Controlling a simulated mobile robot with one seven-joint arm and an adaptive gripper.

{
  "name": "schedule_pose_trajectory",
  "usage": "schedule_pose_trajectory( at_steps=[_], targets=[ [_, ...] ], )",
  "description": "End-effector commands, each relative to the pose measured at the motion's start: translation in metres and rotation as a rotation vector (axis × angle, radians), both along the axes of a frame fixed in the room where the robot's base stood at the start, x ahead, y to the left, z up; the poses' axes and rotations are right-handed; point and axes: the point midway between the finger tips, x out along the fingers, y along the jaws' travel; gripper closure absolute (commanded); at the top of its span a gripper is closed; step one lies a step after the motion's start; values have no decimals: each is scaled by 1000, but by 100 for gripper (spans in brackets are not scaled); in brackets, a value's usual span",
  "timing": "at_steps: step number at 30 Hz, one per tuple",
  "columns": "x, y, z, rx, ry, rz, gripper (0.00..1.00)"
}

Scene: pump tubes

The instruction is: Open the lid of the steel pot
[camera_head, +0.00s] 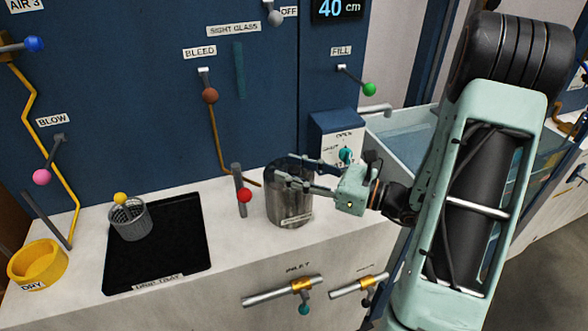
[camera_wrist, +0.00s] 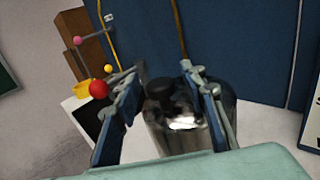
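The steel pot (camera_head: 288,208) stands on the pale counter, with a label low on its front. It also shows in the wrist view (camera_wrist: 178,138), below and between my fingers. Its top is dark and shiny, and a dark round knob (camera_wrist: 160,88) rises from it. The lid appears to sit on the pot, its edge partly hidden by my fingers. My gripper (camera_head: 287,168) reaches in from the right over the pot's top. In the wrist view its two fingers are spread on either side of the knob, with gaps showing. I see nothing held.
A red-ended lever (camera_head: 244,196) stands close to the pot's left. A control box (camera_head: 338,135) is behind it to the right. A black tray (camera_head: 160,260) with a mesh basket (camera_head: 128,222) and a yellow ring (camera_head: 37,264) lie farther left. The blue wall panel is behind.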

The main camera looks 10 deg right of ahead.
Motion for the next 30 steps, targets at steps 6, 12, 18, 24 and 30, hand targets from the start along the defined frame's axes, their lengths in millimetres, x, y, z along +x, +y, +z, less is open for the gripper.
schedule_pose_trajectory(
  at_steps=[6,12,18,24,30],
  targets=[
    [0,0,0,0,0,0,78],
    [0,0,0,0,0,0,100],
    [0,0,0,0,0,0,100],
    [0,-2,2,-1,6,0,100],
    [2,-10,9,-7,43,0,100]
  ],
)
